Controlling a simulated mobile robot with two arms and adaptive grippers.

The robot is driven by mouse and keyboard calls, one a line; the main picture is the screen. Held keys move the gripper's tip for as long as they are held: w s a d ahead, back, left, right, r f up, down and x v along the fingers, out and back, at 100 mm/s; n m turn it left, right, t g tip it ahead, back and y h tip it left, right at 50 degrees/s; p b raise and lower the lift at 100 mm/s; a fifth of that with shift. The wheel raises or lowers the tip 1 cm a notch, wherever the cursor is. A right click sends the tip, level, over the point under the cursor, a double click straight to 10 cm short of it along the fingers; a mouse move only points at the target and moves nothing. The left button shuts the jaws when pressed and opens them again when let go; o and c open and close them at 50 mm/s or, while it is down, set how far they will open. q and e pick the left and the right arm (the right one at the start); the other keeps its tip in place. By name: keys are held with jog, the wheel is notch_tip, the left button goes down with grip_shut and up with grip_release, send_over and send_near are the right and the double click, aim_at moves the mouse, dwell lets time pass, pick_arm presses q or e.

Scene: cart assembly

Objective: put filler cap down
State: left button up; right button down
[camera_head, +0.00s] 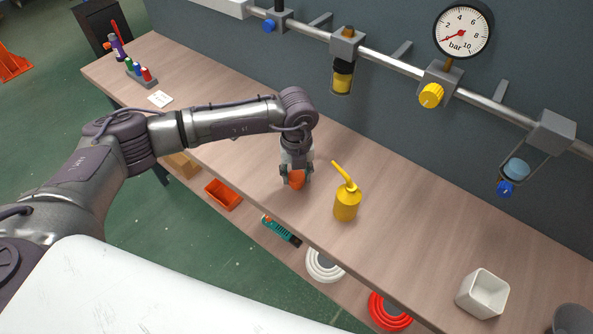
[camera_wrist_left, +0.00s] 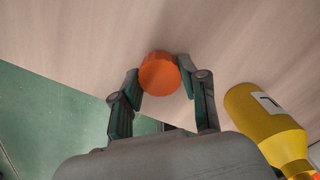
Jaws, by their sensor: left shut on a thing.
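The orange filler cap (camera_wrist_left: 159,74) is between the fingertips of my left gripper (camera_wrist_left: 157,80) in the left wrist view. The cap also shows in the head view (camera_head: 296,179), partly hidden by the fingers. My left gripper (camera_head: 296,173) is shut on the cap and points down at the wooden workbench (camera_head: 420,235), near its front edge. I cannot tell whether the cap touches the bench top. My right gripper is not in view.
A yellow oil can (camera_head: 346,202) stands just right of my left gripper. A white square cup (camera_head: 482,294) stands far right. A pipe with a gauge (camera_head: 462,30) and valves runs along the wall. Coloured bottles (camera_head: 140,72) are far left. Bare bench lies behind the oil can.

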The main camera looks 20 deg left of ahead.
aim_at(297, 176)
pick_arm(q)
jog(key=shift+f, duration=0.25)
jog(key=o, duration=1.3)
jog(key=shift+r, duration=0.1)
jog(key=shift+r, duration=0.1)
jog(key=shift+r, duration=0.25)
notch_tip(297, 176, up, 12)
jog(key=b, duration=0.3)
jog(key=shift+f, duration=0.15)
